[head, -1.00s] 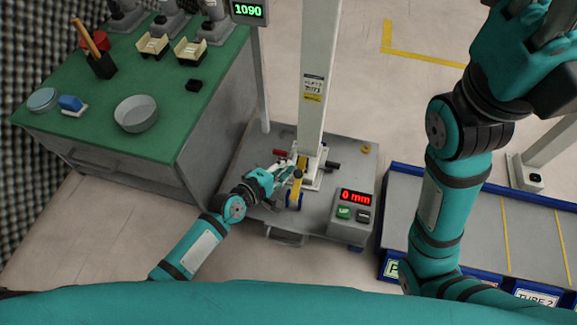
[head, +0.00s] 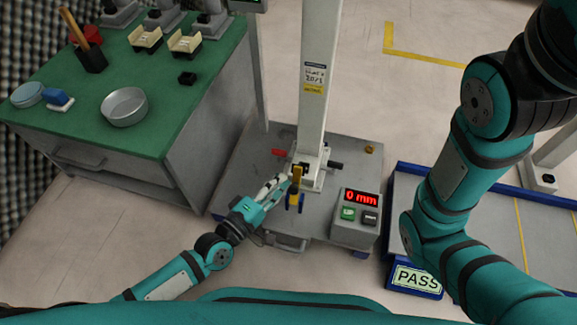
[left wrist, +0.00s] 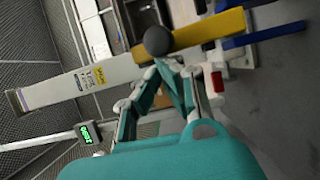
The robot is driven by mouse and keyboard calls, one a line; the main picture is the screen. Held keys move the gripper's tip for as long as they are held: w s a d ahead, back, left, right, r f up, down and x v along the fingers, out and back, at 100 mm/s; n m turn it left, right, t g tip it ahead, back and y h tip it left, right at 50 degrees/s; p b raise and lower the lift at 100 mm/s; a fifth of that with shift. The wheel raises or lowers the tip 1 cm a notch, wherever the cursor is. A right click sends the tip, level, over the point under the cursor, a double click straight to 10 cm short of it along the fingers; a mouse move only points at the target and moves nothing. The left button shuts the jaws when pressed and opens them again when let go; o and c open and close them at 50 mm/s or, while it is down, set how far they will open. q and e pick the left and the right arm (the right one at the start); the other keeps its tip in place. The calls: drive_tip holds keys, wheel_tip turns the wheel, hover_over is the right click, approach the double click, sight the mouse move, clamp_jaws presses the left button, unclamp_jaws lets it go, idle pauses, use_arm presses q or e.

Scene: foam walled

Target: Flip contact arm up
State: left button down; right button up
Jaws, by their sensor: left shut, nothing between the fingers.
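The yellow contact arm (head: 297,174) is at the foot of the white column (head: 314,100) on the grey machine base. In the left wrist view it is a yellow bar (left wrist: 210,28) with a dark ball (left wrist: 158,40) at its end. My left gripper (head: 283,181) is shut and empty, just left of the contact arm. In the left wrist view its fingertips (left wrist: 168,64) meet just below the ball. I cannot tell whether they touch it. My right arm shows at the right, but its gripper is out of the head view.
A control box (head: 357,217) reading "0 mm" with buttons sits on the base's right front. A green-topped bench (head: 150,70) with a round dish (head: 124,107) stands at the left. A blue-edged lane with a PASS sign (head: 417,280) lies to the right.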

use_arm(q)
drive_tip(key=shift+s+a+f, duration=0.1)
drive_tip(key=shift+s+f, duration=0.25)
drive_tip(key=shift+s, duration=0.35)
drive_tip(key=shift+s+a+f, duration=0.1)
drive_tip(key=shift+s+f, duration=0.2)
drive_tip(key=shift+s, duration=0.4)
drive_tip(key=shift+s+a+f, duration=0.1)
drive_tip(key=shift+s+f, duration=0.25)
drive_tip(key=shift+s, duration=0.35)
